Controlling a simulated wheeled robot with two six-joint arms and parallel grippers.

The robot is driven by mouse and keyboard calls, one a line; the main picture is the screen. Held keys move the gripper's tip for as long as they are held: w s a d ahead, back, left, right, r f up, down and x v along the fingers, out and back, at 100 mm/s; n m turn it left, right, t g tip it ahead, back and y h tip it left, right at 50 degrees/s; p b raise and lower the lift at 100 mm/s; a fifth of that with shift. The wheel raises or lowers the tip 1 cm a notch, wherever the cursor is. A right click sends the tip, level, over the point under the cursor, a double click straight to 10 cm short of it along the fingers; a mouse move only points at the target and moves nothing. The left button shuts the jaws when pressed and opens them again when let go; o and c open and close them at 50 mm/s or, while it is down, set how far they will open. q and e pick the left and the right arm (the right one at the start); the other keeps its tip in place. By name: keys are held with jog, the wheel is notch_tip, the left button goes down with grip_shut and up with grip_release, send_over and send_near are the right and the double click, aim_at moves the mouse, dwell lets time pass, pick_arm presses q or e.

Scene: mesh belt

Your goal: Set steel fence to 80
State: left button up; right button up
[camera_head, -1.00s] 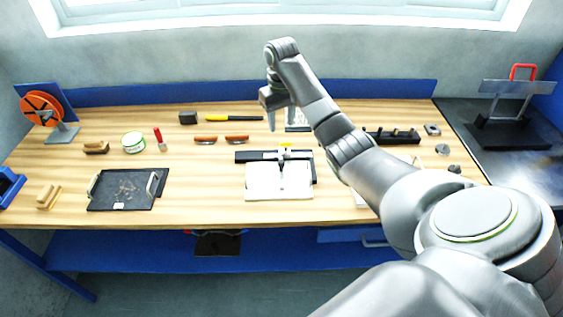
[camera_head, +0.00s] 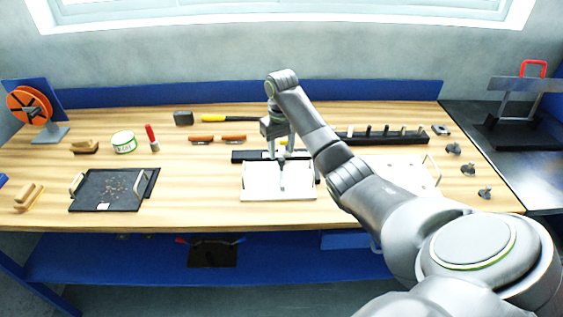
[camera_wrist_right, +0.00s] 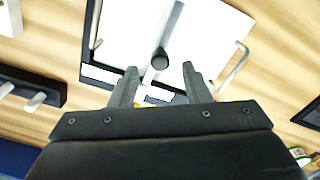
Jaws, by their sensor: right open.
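A white board (camera_head: 262,193) lies near the middle of the bench, with a dark bar (camera_head: 240,157) along its far edge. A steel bar (camera_head: 282,184), which looks like the fence, runs across the board. In the right wrist view the steel bar (camera_wrist_right: 173,25) ends in a dark round knob (camera_wrist_right: 160,61). My right gripper (camera_head: 281,153) points down over the board's far edge. It is open, and its fingertips (camera_wrist_right: 159,71) appear on either side of the knob in the picture. I cannot tell whether they touch it. Scale markings are not readable. My left gripper is not in view.
A dark tray (camera_head: 110,190) lies to the left. Red-brown handled tools (camera_head: 202,138) and a yellow-handled hammer (camera_head: 230,119) lie behind the board. A black rack (camera_head: 380,138) and small knobs (camera_head: 467,170) are to the right. Bench space left of the board is clear.

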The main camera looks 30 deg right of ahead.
aim_at(282, 159)
jog(key=shift+f+p, duration=0.4)
jog(key=shift+f, duration=1.2)
grip_shut()
